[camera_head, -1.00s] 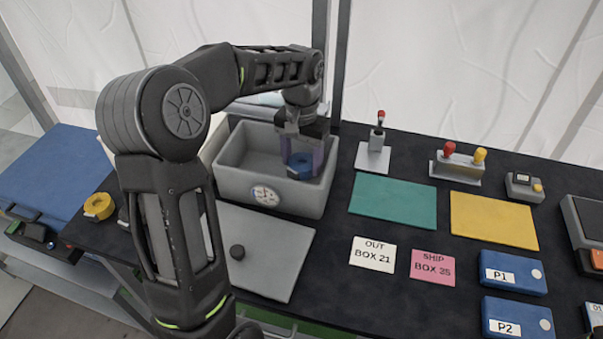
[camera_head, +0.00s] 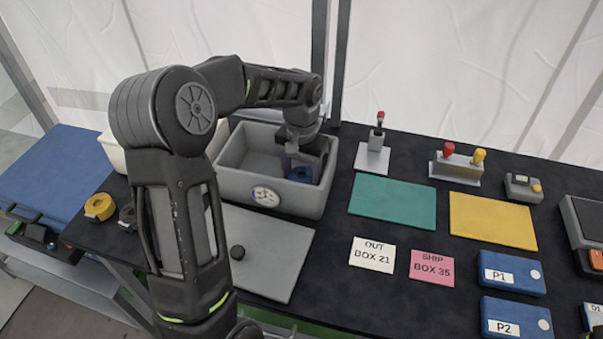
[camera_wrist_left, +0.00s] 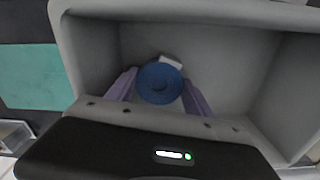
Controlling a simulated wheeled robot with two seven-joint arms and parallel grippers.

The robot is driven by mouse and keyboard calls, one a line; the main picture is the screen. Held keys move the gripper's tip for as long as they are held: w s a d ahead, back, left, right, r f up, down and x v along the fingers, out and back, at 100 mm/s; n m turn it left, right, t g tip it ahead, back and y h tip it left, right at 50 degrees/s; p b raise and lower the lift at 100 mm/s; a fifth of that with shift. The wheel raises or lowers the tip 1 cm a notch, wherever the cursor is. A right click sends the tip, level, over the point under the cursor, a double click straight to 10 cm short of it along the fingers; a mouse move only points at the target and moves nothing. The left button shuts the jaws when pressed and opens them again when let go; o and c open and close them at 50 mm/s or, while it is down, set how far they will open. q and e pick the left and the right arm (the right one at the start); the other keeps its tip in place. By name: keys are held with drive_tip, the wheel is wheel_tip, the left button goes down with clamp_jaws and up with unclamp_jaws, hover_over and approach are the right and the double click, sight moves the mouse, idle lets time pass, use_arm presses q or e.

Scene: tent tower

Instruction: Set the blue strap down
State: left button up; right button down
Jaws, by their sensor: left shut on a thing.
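The blue strap (camera_head: 301,174) is a rolled blue coil. It is inside the grey box (camera_head: 228,190), towards its right side. My left gripper (camera_head: 303,166) reaches down into the box and is shut on the strap. In the left wrist view the coil (camera_wrist_left: 160,83) sits between the two purple fingers of the gripper (camera_wrist_left: 158,92), with a small white tag at its upper edge. I cannot tell whether the strap touches the box floor. The rest of the box floor looks empty. My right gripper is not in view.
A yellow strap roll (camera_head: 99,207) lies left of my arm. A teal mat (camera_head: 392,202) and a yellow mat (camera_head: 493,220) lie to the right. A lever stand (camera_head: 374,155) stands behind the teal mat.

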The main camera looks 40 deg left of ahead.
sight(301, 176)
use_arm(q)
drive_tip(key=shift+f, duration=0.25)
drive_tip(key=o, duration=1.2)
drive_tip(key=shift+r, duration=0.1)
drive_tip(key=shift+c, duration=0.2)
drive_tip(key=shift+r, duration=0.15)
wheel_tip(301, 176, up, 12)
drive_tip(key=shift+b, duration=0.35)
